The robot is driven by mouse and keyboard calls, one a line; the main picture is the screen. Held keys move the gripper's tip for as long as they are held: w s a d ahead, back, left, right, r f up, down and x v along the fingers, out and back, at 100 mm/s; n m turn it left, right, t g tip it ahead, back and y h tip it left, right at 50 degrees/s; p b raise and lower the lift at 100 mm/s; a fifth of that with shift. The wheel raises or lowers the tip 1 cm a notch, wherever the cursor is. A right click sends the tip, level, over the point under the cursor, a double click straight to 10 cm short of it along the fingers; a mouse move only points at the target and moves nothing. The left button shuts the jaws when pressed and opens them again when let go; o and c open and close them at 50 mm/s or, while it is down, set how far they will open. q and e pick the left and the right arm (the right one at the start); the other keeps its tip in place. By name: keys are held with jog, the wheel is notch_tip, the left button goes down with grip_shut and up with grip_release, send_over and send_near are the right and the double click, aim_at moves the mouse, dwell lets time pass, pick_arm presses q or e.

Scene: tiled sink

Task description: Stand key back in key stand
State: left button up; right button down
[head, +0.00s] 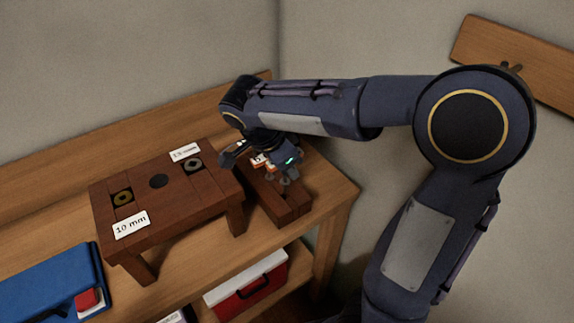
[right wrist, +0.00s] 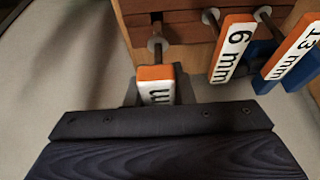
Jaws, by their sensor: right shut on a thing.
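The key stand (head: 292,207) is a dark wooden block at the right end of the bench. My right gripper (head: 266,164) is over its back part and hides some of it. In the right wrist view the gripper (right wrist: 156,92) is shut on a key (right wrist: 155,73) with an orange and white head; its size label is mostly hidden. The key's dark shaft points at the wooden stand (right wrist: 165,18); I cannot tell whether its tip is in a hole. The 6 mm key (right wrist: 232,48) and 13 mm key (right wrist: 291,50) are to its right. My left gripper is not in view.
A low wooden stool-like block (head: 165,200) with a 10 mm label (head: 131,225) and inset bolts stands left of the key stand. A blue box (head: 50,285) is at the front left. A red and white case (head: 247,285) sits on the shelf below.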

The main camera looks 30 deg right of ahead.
aim_at(287, 180)
jog(key=shift+f+b, duration=2.15)
jog(key=shift+f, duration=0.3)
jog(key=c, duration=1.2)
grip_release()
jog(key=shift+r, duration=0.1)
jog(key=shift+o, duration=0.2)
jog(key=shift+r, duration=0.1)
jog(key=v, duration=0.7)
jog(key=shift+a+r+p, duration=0.2)
jog(key=shift+r+p, duration=0.1)
jog(key=shift+p, duration=0.05)
